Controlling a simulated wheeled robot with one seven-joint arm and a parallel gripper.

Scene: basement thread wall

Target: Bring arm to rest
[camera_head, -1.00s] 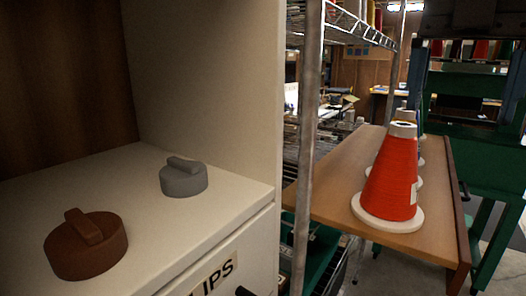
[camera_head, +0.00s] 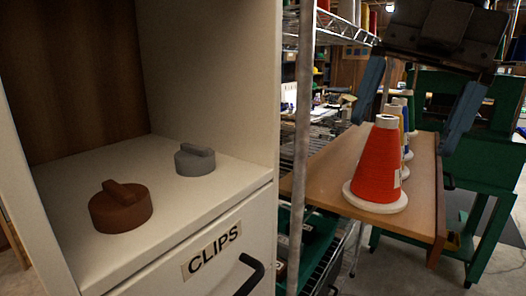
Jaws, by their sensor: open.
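My gripper (camera_head: 411,138) hangs at the upper right, its two blue-grey fingers spread wide and pointing down. It is open, with nothing between the fingers held. Behind and below it, an orange-red thread cone (camera_head: 377,168) stands upright on a white round base on a wooden board (camera_head: 325,172). More cones stand in a row behind it, mostly hidden by the front one. Whether the fingers are over the board or nearer to me is hard to tell.
A white cabinet (camera_head: 228,200) fills the left, with a brown lidded knob (camera_head: 121,207) and a grey one (camera_head: 195,160) on its shelf. Its drawer reads CLIPS and has a black handle (camera_head: 250,272). A metal rack post (camera_head: 303,150) stands beside it. A green frame (camera_head: 485,150) stands right.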

